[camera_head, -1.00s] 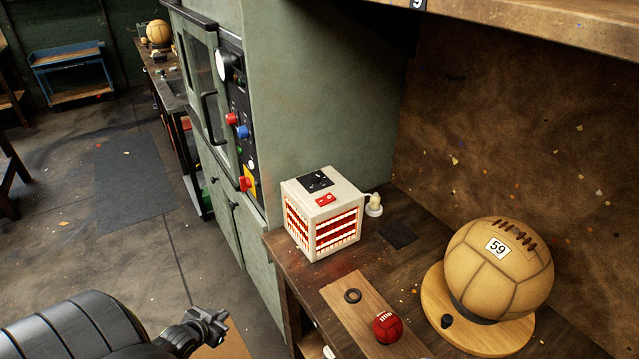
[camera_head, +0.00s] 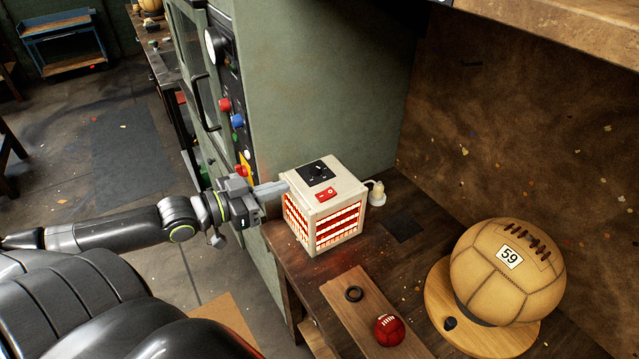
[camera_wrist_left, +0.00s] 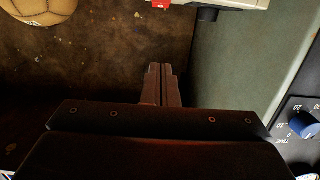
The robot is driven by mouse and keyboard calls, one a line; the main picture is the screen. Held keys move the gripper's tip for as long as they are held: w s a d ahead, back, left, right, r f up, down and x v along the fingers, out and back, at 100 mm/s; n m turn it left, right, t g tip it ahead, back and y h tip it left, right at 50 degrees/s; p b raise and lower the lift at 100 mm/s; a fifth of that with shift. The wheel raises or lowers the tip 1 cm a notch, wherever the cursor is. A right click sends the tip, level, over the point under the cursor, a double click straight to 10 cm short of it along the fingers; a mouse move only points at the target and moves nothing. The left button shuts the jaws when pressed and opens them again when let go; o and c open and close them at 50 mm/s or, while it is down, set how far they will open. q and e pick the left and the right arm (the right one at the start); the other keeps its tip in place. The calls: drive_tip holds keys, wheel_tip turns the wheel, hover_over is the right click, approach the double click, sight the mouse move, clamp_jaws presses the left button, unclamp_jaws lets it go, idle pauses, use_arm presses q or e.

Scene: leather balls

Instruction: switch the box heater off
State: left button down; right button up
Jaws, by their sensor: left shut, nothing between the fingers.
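The box heater (camera_head: 318,217) is a cream box on the workbench, with grilles glowing red-orange on its two visible sides. On its top are a black panel (camera_head: 317,173) and a red switch (camera_head: 327,194). My left gripper (camera_head: 284,187) is shut and empty, its fingers pointing right at the heater's upper left edge; I cannot tell whether they touch it. In the left wrist view the shut fingers (camera_wrist_left: 162,71) point up the picture, with a strip of the heater (camera_wrist_left: 232,3) and its red switch (camera_wrist_left: 160,4) at the top edge. My right gripper is not in view.
A green cabinet with a control panel (camera_head: 238,122) stands behind and left of the heater. A plug (camera_head: 377,193) is right of it. On the bench (camera_head: 405,262) are a wooden board (camera_head: 352,312), a small red ball (camera_head: 389,330) and a large leather ball (camera_head: 505,270) on a round stand.

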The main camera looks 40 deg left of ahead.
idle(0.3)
use_arm(q)
drive_tip(key=b, duration=0.4)
hover_over(319, 196)
drive_tip(key=shift+s+a+f, duration=0.1)
drive_tip(key=shift+s+f, duration=0.3)
drive_tip(key=shift+f, duration=0.1)
drive_tip(key=shift+w+f, duration=0.2)
drive_tip(key=shift+f, duration=0.35)
drive_tip(key=shift+w+f, duration=0.15)
drive_tip(key=shift+f, duration=0.4)
drive_tip(key=shift+d+f+b, duration=0.2)
drive_tip(key=shift+f+b, duration=0.1)
drive_tip(key=shift+f, duration=0.7)
